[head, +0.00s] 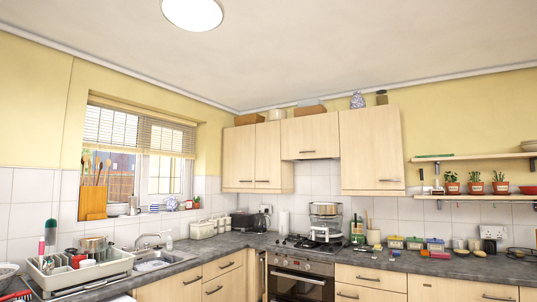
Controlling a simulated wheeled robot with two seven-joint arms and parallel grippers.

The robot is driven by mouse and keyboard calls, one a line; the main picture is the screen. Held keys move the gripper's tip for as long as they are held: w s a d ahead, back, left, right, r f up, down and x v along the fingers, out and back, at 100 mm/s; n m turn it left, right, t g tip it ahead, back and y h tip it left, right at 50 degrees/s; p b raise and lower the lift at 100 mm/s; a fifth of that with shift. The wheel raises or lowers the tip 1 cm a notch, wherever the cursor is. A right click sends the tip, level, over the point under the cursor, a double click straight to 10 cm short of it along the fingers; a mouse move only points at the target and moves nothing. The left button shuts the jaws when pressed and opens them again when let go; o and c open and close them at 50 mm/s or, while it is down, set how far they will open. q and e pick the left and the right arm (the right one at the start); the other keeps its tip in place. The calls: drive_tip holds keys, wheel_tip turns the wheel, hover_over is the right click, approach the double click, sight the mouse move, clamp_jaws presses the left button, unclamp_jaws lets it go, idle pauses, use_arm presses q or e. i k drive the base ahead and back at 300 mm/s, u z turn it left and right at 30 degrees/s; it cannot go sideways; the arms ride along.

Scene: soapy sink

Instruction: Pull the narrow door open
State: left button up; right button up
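A narrow door (262,278) shows in the head view, low in the corner between the wooden drawer units and the oven. It is a thin upright strip under the worktop and looks shut. Its lower part is cut off by the frame's bottom edge. Neither of my grippers is in view.
The oven (299,283) with its hob stands right of the narrow door. Drawers (222,264) lie to its left. A grey worktop (222,247) carries a sink (157,261), a dish rack (80,273) and a toaster (249,222). Wall cupboards (372,150) hang above.

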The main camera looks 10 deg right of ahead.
sight(267, 143)
drive_tip(key=z, duration=0.1)
drive_tip(key=i, duration=3.9)
drive_tip(key=z, duration=0.85)
drive_tip(key=i, duration=2.05)
drive_tip(key=z, duration=0.3)
